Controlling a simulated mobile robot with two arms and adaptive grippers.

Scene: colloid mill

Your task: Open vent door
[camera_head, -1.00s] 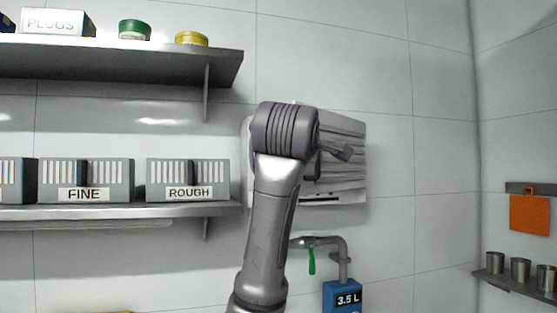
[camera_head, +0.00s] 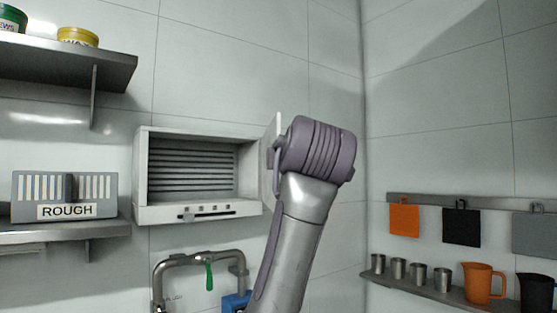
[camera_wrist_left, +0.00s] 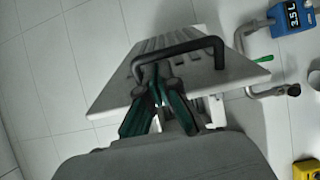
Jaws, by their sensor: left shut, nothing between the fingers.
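The vent is a white wall box (camera_head: 141,180) with an open front, and grey louvres (camera_head: 190,165) show inside. Its door (camera_head: 272,150) stands swung out at the box's right side, seen nearly edge-on and partly hidden by my left arm. In the left wrist view the door (camera_wrist_left: 110,95) is a pale slatted panel with a dark bar handle (camera_wrist_left: 185,48). My left gripper (camera_wrist_left: 163,84) has green-sided fingers, shut and empty, right at the handle by the door's face. Whether they touch the handle is unclear. My right gripper is in neither view.
A shelf with a ROUGH box (camera_head: 66,196) is left of the vent. Pipes with a green lever (camera_head: 209,274) run below it.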

